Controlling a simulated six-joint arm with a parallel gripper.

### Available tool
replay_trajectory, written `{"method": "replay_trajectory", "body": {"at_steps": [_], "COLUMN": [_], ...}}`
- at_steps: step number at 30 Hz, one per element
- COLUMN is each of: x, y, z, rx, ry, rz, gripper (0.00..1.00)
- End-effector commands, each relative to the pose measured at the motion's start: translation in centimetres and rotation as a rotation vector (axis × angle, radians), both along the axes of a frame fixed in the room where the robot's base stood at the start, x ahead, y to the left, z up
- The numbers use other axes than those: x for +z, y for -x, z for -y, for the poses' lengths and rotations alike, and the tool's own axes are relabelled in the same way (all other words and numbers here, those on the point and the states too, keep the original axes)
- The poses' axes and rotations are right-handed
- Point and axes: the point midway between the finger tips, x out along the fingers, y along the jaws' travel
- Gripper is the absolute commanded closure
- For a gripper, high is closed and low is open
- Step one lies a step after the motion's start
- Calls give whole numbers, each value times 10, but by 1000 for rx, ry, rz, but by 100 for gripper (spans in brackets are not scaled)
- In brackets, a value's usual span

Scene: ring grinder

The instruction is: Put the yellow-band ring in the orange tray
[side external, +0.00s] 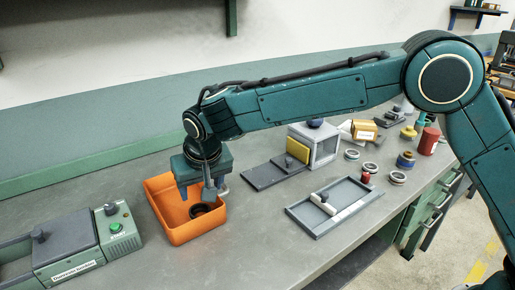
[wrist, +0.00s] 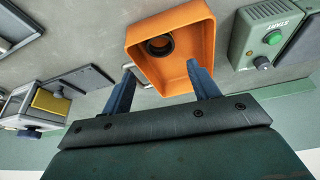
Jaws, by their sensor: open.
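The orange tray (side external: 180,232) sits on the bench at the left; it also shows in the wrist view (wrist: 205,32). A dark ring (side external: 197,211) lies flat on the tray floor, also seen in the wrist view (wrist: 149,47). My gripper (side external: 205,192) is open and empty, pointing down over the tray. In the wrist view its two fingers (wrist: 161,67) are spread apart, with the ring beyond their tips and not between them. In the side view a finger partly covers the ring.
A green box with a START button (side external: 118,229) stands left of the tray. Right of the tray are a grey machine with a yellow plate (side external: 298,149) and a flat grey tray (side external: 344,209). Several rings (side external: 398,177) and a red cylinder (side external: 429,141) stand farther right.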

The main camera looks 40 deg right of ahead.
Motion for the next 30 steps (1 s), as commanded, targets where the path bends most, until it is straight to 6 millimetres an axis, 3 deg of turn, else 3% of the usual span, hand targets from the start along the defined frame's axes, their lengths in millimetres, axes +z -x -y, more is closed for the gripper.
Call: {"method": "replay_trajectory", "body": {"at_steps": [5, 11, 20, 30], "x": [3, 24, 81, 130], "y": [0, 6, 37, 102], "z": [3, 25, 96, 177], "rx": [-1, 1, 11, 30], "ry": [0, -7, -20, -29], "rz": [0, 3, 10, 24], "gripper": [40, 40, 40, 40]}}
